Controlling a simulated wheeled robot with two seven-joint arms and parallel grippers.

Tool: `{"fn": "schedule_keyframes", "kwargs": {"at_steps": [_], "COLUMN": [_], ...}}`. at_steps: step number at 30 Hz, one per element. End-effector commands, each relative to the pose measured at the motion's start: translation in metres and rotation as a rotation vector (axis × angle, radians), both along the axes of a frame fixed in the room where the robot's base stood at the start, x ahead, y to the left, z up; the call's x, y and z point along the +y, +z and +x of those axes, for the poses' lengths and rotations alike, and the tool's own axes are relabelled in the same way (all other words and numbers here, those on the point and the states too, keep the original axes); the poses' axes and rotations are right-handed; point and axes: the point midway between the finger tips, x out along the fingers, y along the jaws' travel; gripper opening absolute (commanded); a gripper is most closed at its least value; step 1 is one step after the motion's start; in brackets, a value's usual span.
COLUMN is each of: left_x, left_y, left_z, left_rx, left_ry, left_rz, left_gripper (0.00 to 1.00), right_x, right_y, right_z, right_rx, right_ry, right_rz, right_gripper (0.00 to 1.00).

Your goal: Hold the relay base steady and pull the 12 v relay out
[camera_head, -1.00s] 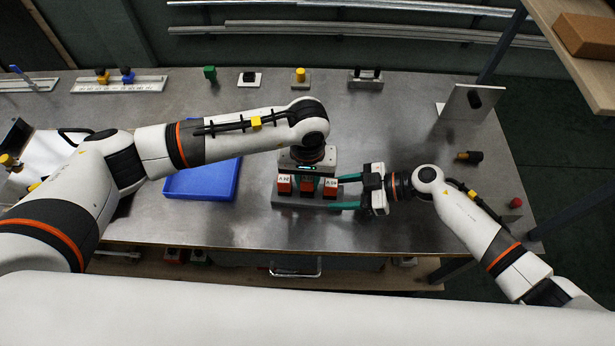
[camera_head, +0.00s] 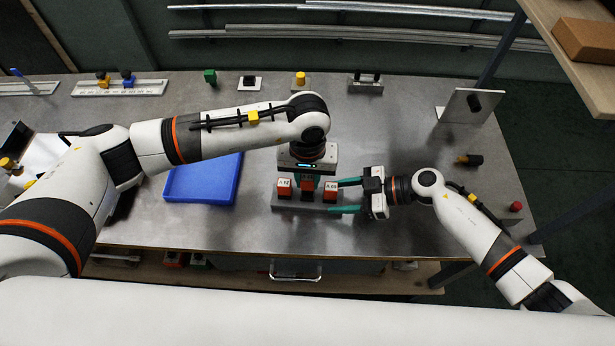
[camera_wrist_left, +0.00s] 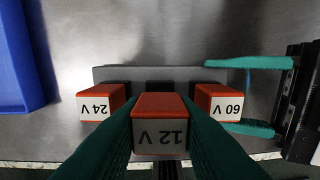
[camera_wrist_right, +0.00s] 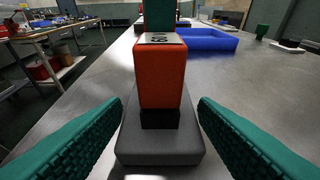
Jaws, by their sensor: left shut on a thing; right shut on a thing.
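The relay base (camera_head: 326,207) is a grey block on the metal bench, carrying orange relays with white labels in a row. The 12 V relay (camera_wrist_left: 160,128) is the middle one, between the 24 V relay (camera_wrist_left: 102,101) and the 60 V relay (camera_wrist_left: 218,101). My left gripper (camera_head: 307,182) comes from above and is shut on the 12 V relay, its teal fingers on both sides. The relay looks larger than its neighbours in the left wrist view, so it seems higher; its lower end is hidden. My right gripper (camera_head: 345,196) is shut on the base's right end (camera_wrist_right: 160,148).
A blue tray (camera_head: 238,178) lies left of the base. Small coloured parts, including a green block (camera_head: 210,75) and a yellow knob (camera_head: 300,78), stand along the back. A red button (camera_head: 516,206) is at the right edge. The bench in front of the base is clear.

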Motion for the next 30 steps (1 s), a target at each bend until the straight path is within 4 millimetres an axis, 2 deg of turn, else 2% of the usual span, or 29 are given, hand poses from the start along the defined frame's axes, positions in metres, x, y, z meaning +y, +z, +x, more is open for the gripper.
{"fn": "schedule_keyframes", "kwargs": {"at_steps": [15, 30], "left_x": [0.0, 0.0], "left_y": [0.04, 0.041], "left_z": [0.001, 0.0], "left_rx": [-0.002, -0.001], "left_ry": [0.0, 0.0], "left_rz": [0.0, 0.0], "left_gripper": [0.0, 0.0], "right_x": [0.0, 0.0], "right_y": [0.0, 0.0], "right_z": [0.0, 0.0], "right_rx": [0.0, 0.0], "right_ry": [0.001, 0.001], "right_rz": [0.0, 0.0], "right_gripper": [0.26, 0.26]}}
